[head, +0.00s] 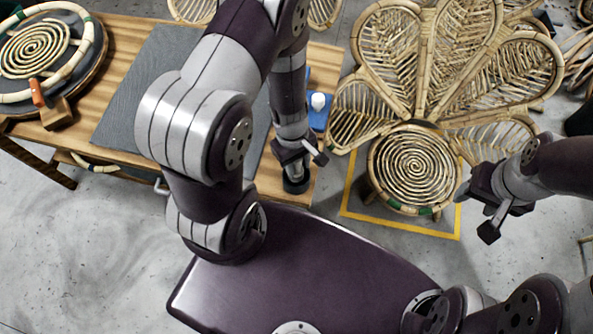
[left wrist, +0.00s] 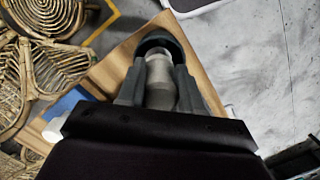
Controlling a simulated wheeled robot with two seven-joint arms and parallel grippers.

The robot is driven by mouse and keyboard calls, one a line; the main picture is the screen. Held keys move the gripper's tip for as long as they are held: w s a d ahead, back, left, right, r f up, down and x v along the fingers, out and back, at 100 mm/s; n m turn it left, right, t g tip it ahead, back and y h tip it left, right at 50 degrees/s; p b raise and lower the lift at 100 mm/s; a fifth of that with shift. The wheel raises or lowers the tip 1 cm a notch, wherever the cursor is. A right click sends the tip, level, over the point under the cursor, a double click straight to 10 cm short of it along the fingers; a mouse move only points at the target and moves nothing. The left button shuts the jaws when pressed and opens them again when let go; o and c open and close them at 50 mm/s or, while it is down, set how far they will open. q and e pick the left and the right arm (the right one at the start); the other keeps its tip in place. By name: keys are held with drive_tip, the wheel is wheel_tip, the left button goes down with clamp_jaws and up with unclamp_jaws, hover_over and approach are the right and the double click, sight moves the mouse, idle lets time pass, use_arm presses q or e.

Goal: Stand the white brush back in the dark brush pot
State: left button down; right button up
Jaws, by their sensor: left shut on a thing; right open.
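My left gripper (head: 299,160) is low over the front right corner of the wooden bench, right above the dark brush pot (head: 296,186). In the left wrist view its fingers (left wrist: 160,92) are shut on the pale grey-white brush (left wrist: 159,72). The brush's far end lies within the dark curved rim of the pot (left wrist: 163,42); how deep it reaches cannot be told. My right gripper (head: 476,212) is open and empty, over the floor at the right.
The bench (head: 123,32) carries a grey mat (head: 135,90), a round rattan coil (head: 35,50), an orange-handled tool (head: 45,100) and a blue item (head: 318,117) with a white object (head: 318,101). A rattan chair (head: 415,165) stands right of the bench inside yellow floor lines.

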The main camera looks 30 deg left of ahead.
sight(297, 169)
use_arm(q)
drive_tip(key=shift+s+f, duration=0.2)
drive_tip(key=shift+f, duration=1.2)
drive_tip(key=shift+w+f, duration=0.1)
